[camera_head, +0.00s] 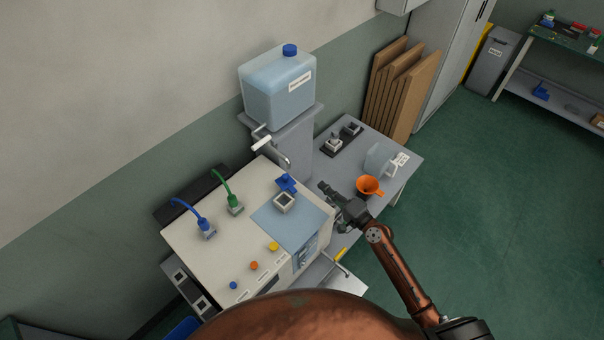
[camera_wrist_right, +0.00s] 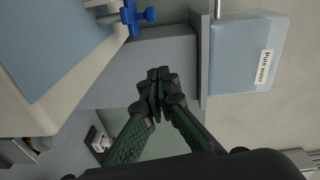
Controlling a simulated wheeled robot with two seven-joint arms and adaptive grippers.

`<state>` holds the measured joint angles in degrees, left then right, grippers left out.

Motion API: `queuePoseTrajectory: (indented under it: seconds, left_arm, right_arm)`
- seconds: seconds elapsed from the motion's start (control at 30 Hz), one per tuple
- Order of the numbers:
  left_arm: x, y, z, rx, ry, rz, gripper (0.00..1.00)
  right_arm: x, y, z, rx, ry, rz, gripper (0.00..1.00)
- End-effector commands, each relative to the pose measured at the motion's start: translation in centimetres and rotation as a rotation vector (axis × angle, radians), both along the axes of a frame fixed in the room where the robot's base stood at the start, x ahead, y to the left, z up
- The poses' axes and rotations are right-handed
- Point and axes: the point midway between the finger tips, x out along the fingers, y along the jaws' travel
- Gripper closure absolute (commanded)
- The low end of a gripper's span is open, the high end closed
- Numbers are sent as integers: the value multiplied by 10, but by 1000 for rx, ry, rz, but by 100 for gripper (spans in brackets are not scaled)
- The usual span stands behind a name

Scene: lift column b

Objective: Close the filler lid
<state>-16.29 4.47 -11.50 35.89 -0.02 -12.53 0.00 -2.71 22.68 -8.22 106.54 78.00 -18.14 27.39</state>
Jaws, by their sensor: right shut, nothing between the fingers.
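The filler lid (camera_head: 287,182) is blue and stands open, tilted up at the back edge of the square filler neck (camera_head: 284,203) on the machine top. The neck's dark opening shows uncovered. The blue lid also shows at the top edge of the wrist view (camera_wrist_right: 130,16), with its knob sticking out to the right. My right gripper (camera_head: 325,188) is to the right of the lid in the head view, apart from it. Its fingertips (camera_wrist_right: 157,80) are together with nothing between them. My left gripper is not in view.
A water tank (camera_head: 279,87) with a tap (camera_head: 263,143) stands behind the machine (camera_head: 190,245). An orange funnel (camera_head: 369,186) and a jug (camera_head: 378,160) are on the side table (camera_head: 335,172) beyond my right gripper. Blue and green hoses (camera_head: 221,184) rise at the machine's left.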

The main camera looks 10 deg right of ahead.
Motion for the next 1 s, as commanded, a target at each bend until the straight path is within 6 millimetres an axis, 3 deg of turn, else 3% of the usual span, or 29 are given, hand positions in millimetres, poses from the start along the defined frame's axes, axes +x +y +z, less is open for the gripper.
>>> queuePoseTrajectory:
  seconds: [0.3, 0.53, 0.77, 1.0]
  left_arm:
    - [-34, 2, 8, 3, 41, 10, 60]
    - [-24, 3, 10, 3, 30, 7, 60]
    - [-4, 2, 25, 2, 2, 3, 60]
    - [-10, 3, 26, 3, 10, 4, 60]
  right_arm:
    - [50, 35, 2, 2, -3, 15, 100]
    - [90, 56, -1, 1, -2, 13, 100]
    - [80, 84, -5, 1, 0, 11, 100]
    - [77, 91, -8, -1, -2, 9, 100]
